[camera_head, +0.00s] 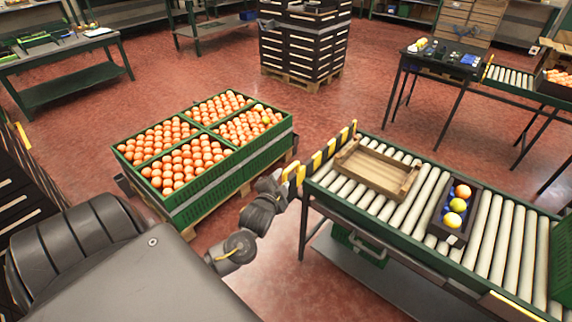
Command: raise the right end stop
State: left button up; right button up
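My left gripper (286,177) is at the near end of this row, close beside the nearest yellow piece (300,173). Its fingers are small and dark here, so contact and opening cannot be told. My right gripper is not in view.
An empty wooden crate (347,163) sits on the rollers near the yellow row. A dark tray (436,227) with several fruits lies further right. Green crates (205,207) of oranges stand left of my gripper. Red floor (330,95) is open behind.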

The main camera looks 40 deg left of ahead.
pick_arm(q)
jog(key=shift+v, duration=1.2)
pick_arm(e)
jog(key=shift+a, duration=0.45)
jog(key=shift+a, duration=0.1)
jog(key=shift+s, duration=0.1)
